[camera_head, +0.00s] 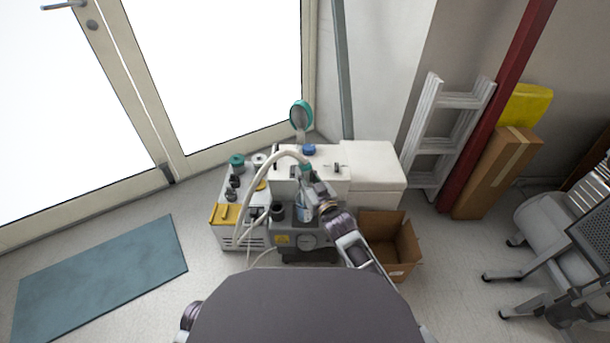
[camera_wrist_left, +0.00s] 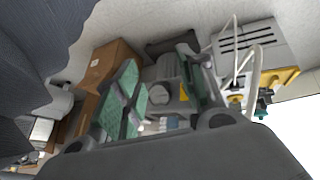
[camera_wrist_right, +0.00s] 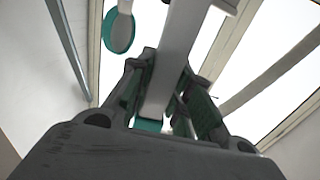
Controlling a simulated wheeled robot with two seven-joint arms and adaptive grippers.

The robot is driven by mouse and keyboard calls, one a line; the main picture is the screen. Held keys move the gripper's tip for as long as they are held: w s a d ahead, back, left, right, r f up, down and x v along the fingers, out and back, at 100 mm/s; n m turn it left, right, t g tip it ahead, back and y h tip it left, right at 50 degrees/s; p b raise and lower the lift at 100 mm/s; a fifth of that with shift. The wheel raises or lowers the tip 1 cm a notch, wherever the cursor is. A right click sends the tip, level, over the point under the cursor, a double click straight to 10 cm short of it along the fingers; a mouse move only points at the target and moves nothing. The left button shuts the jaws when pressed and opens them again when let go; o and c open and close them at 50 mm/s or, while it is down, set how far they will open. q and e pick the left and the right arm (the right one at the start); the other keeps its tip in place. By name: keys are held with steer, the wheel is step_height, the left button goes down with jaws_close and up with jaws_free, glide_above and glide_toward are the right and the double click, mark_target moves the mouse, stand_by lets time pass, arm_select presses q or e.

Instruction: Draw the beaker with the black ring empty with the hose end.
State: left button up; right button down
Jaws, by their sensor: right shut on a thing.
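My right gripper (camera_head: 308,180) is shut on the pale hose end with a teal collar (camera_head: 305,168). The pale hose (camera_head: 262,172) arches from it down to the left. In the right wrist view the gripper (camera_wrist_right: 165,105) grips a pale tube (camera_wrist_right: 180,45). A clear beaker (camera_head: 301,208) with bluish contents stands right below the right gripper, partly hidden by it. I cannot make out a black ring on it, nor whether the hose end reaches into it. A dark cup (camera_head: 277,211) stands to its left. My left gripper (camera_wrist_left: 160,85) is open and empty.
The compressor unit (camera_head: 284,240) has a white housing (camera_head: 372,165) behind and yellow parts (camera_head: 224,213) at left. A teal round piece (camera_head: 301,114) rises at the back. A cardboard box (camera_head: 403,245) sits at right. A blue mat (camera_head: 100,278) lies on open floor.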

steer(key=shift+f, duration=0.7)
steer(key=shift+f+b, duration=1.15)
steer(key=shift+f, duration=0.85)
arm_select(q)
steer(key=shift+t+h, duration=0.3)
steer(key=shift+t, duration=0.2)
steer(key=f, duration=0.4)
steer(key=shift+w+d+f, duration=0.1)
steer(key=shift+d+f, duration=0.1)
steer(key=shift+d, duration=0.1)
arm_select(e)
steer(key=shift+f, duration=0.3)
arm_select(q)
steer(key=shift+w+r, duration=0.25)
steer(key=shift+w, duration=0.2)
steer(key=shift+s+d, duration=0.15)
arm_select(e)
steer(key=shift+f, duration=0.15)
